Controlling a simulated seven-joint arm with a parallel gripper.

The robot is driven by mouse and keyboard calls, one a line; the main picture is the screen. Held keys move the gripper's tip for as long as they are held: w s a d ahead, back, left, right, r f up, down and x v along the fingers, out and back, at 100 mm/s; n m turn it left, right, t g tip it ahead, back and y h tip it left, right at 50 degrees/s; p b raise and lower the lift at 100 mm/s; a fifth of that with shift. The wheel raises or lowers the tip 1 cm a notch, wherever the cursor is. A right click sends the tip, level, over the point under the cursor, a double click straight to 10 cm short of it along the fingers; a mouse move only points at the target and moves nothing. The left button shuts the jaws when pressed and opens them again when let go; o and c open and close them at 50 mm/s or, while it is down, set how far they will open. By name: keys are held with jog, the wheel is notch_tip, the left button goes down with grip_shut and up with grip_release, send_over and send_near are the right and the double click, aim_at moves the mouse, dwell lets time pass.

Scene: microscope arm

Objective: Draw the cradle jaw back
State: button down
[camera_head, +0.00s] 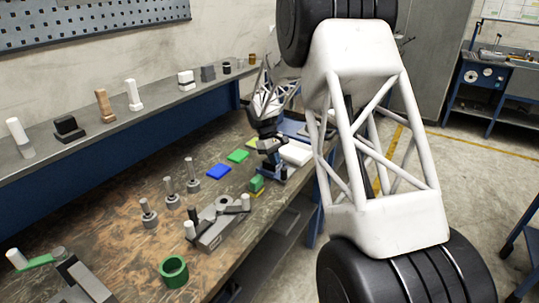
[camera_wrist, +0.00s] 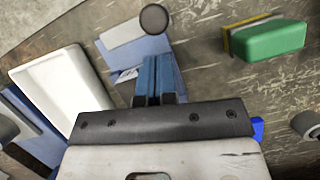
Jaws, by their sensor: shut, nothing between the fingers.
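My gripper (camera_head: 272,177) is over the far part of the workbench, its blue fingers pointing down beside a green block (camera_head: 257,183). In the wrist view its fingers (camera_wrist: 157,78) are together with nothing between them. Just beyond the fingertips in that view lies a blue piece with a pale grey plate (camera_wrist: 136,29) and a dark round knob (camera_wrist: 153,18). I cannot tell whether this is the cradle jaw. A grey metal fixture with pale posts (camera_head: 212,226) stands nearer on the bench, apart from my gripper.
A white tray (camera_head: 296,152) lies close to my gripper. The green block (camera_wrist: 270,42) sits by a yellow edge in the wrist view. A blue pad (camera_head: 219,171), several grey posted weights (camera_head: 170,193) and a green ring (camera_head: 173,272) stand on the bench. A raised shelf (camera_head: 80,150) runs behind.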

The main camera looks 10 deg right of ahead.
aim_at(283, 168)
jog(key=shift+s+d, duration=0.4)
jog(key=shift+s, duration=0.2)
jog(key=shift+s+d, duration=0.1)
jog(key=shift+s+d, duration=0.4)
jog(key=shift+s, duration=0.05)
jog(key=shift+s+d+f, duration=0.1)
jog(key=shift+s+d, duration=0.05)
jog(key=shift+s, duration=0.1)
jog(key=shift+f, duration=0.1)
jog(key=shift+w+a, duration=0.35)
jog(key=shift+w, duration=0.15)
jog(key=w+a, duration=0.2)
jog(key=shift+w, duration=0.35)
jog(key=v, duration=1)
jog(key=shift+r, duration=0.4)
